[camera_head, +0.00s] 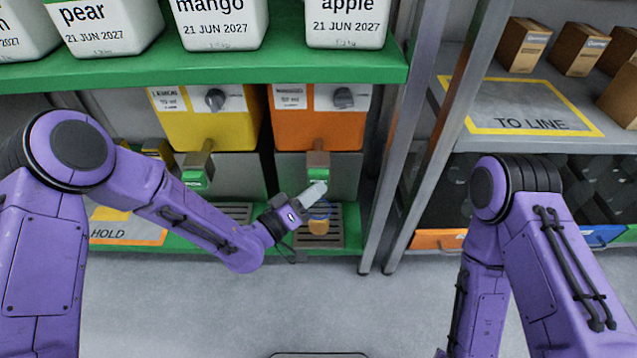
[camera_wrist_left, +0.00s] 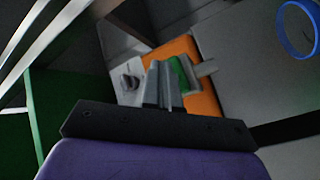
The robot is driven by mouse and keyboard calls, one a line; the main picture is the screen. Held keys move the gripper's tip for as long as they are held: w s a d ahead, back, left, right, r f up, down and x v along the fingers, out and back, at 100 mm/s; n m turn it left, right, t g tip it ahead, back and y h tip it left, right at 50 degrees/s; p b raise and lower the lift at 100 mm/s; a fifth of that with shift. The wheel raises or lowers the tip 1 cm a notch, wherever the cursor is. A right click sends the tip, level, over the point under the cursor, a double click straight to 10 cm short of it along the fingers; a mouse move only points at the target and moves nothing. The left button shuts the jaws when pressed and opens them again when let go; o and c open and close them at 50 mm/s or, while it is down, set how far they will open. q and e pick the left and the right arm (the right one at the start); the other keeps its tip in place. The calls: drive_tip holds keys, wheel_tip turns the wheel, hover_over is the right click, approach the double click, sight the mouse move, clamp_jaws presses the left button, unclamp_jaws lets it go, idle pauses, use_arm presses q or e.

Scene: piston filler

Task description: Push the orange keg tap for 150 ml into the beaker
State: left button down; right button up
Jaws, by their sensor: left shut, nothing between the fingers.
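The orange keg (camera_head: 318,130) is the right one of two dispensers on the lower shelf. Its tap (camera_head: 318,160) has a green part at its lower end, which also shows in the wrist view (camera_wrist_left: 181,74). The beaker (camera_head: 319,224) stands below it on the slatted drip tray (camera_head: 336,239), with some orange content low inside. A blue ring, apparently its rim (camera_wrist_left: 282,35), shows in the wrist view. My left gripper (camera_head: 318,188) is shut and empty, its tips just below or beside the green tap part. I cannot tell if they touch. My right gripper is out of view.
A yellow dispenser (camera_head: 203,128) with its own green tap (camera_head: 195,178) stands to the left. Labelled white containers (camera_head: 347,30) stand on the green shelf (camera_head: 300,70) above. A grey shelf post (camera_head: 403,140) rises close on the right, with cardboard boxes (camera_head: 524,45) beyond.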

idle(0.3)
use_arm(q)
drive_tip(key=shift+s, duration=1.1)
drive_tip(key=s, duration=0.5)
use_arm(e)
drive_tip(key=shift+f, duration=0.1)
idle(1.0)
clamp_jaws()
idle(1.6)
